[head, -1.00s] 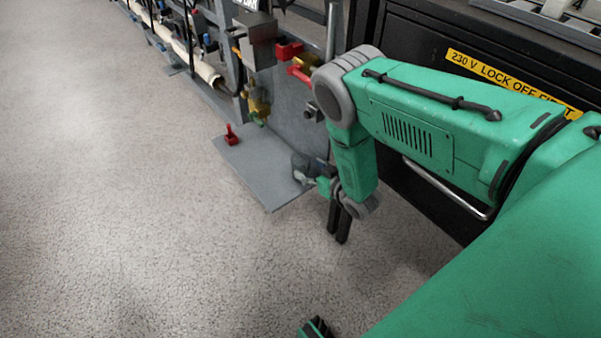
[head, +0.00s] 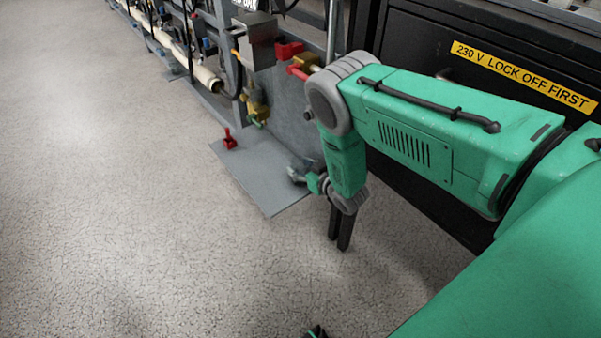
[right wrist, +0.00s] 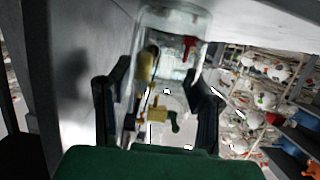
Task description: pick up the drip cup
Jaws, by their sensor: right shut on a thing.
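The drip cup is a clear, see-through vessel (right wrist: 172,22) in the right wrist view, which shows the scene upside down. It sits between the two black fingers of my right gripper (right wrist: 164,92), which is shut on it. In the head view my right gripper (head: 300,174) is low over the right part of the grey base plate (head: 262,190), beside the upright panel. The cup cannot be made out clearly there. I cannot tell whether the cup touches the plate. My left gripper cannot be made out.
A red clamp (head: 229,140) stands on the plate's left part. A brass valve (head: 257,108) hangs on the grey panel (head: 290,120) above the plate. A black cabinet (head: 440,215) with a yellow warning label (head: 525,76) is at right. The floor at left is clear.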

